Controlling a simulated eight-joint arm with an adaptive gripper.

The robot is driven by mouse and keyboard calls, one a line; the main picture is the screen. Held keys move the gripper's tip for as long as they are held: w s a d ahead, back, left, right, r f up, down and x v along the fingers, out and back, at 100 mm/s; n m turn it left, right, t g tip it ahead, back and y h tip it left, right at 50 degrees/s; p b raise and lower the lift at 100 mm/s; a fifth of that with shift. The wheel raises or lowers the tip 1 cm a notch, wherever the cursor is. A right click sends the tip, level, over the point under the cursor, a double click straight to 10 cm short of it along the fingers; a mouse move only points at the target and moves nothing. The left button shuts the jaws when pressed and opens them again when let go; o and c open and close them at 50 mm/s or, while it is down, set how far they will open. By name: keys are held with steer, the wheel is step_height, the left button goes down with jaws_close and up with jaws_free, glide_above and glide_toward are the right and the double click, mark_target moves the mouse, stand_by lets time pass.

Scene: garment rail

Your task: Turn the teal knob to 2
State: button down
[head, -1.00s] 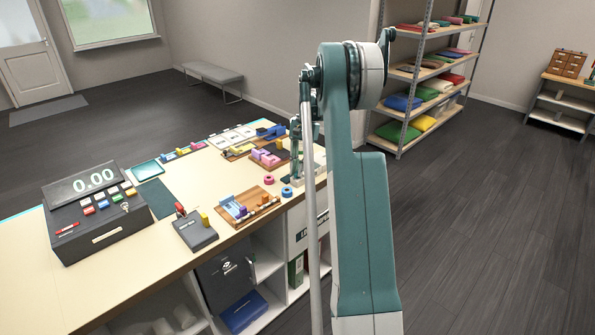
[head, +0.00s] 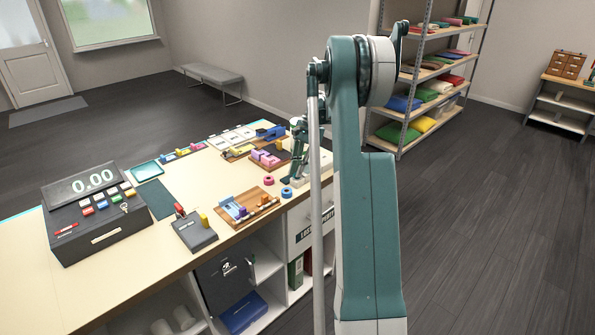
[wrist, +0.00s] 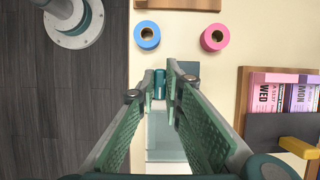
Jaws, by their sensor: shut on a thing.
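The teal knob (wrist: 159,84) shows in the wrist view as a small teal piece between the tips of my gripper (wrist: 163,80). The green ribbed fingers are shut on it. A pale plate (wrist: 165,135) shows between the fingers below it. The knob's pointer and any numbers are not readable. In the head view, my gripper (head: 293,178) is low over the right end of the counter, and the knob cannot be made out there.
A blue ring (wrist: 147,34) and a pink ring (wrist: 213,37) lie close to my gripper. A wooden holder with pink and lilac cards (wrist: 285,93) stands to the right. The counter edge and dark floor (wrist: 60,110) are to the left. A cash register (head: 95,238) is farther off.

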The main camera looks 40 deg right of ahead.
steer(key=c, duration=2.5)
jaws_free()
steer(key=shift+o, duration=0.2)
steer(key=shift+r, duration=0.1)
steer(key=v, duration=1.1)
steer(key=shift+d+r, duration=0.25)
steer(key=shift+r, duration=0.1)
steer(key=shift+a, duration=0.1)
